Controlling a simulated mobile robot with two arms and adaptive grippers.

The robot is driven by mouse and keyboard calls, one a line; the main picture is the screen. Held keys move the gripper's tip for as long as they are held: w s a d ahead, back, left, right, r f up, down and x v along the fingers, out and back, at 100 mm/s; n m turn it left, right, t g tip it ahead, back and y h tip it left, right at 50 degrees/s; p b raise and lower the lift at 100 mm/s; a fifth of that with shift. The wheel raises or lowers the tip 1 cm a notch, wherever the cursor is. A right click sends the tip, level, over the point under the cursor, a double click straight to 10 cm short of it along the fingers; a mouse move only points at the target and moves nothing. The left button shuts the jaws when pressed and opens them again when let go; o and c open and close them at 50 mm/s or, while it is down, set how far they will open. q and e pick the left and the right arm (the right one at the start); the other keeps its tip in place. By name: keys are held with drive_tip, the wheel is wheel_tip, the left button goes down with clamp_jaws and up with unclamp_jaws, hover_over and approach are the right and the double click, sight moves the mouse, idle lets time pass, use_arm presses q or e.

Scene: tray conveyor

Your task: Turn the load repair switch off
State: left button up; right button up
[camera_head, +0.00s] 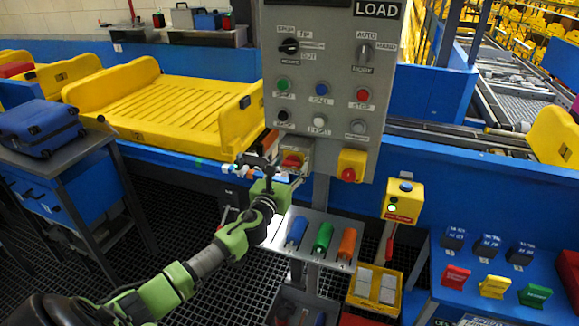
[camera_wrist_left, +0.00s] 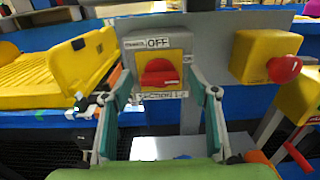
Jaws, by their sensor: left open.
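A red rotary switch on a yellow plate (camera_head: 291,159) sits in a grey box at the lower left of the grey LOAD panel (camera_head: 329,60). I take it as the load repair switch. In the left wrist view the red knob (camera_wrist_left: 160,73) is centred, its grip bar lying roughly level. A label reading OFF is above it and a partly legible label below. My left gripper (camera_head: 277,172) is open in front of the switch. In the left wrist view its teal fingers (camera_wrist_left: 160,88) stand on either side of the knob, apart from it. Contact is not visible.
A yellow box with a red button (camera_head: 351,166) is just right of the switch. A shelf with blue, green and orange cylinders (camera_head: 323,237) is below. A yellow tray (camera_head: 165,95) is left, and a yellow button box (camera_head: 403,201) hangs right.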

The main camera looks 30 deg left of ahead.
use_arm(q)
drive_tip(key=shift+w+a, duration=0.1)
drive_tip(key=shift+w, duration=0.15)
use_arm(e)
drive_tip(key=shift+s+a, duration=0.1)
drive_tip(key=shift+a, duration=0.2)
use_arm(q)
drive_tip(key=c, duration=1.1)
use_arm(e)
drive_tip(key=shift+s+d, duration=0.15)
drive_tip(key=shift+d, duration=0.15)
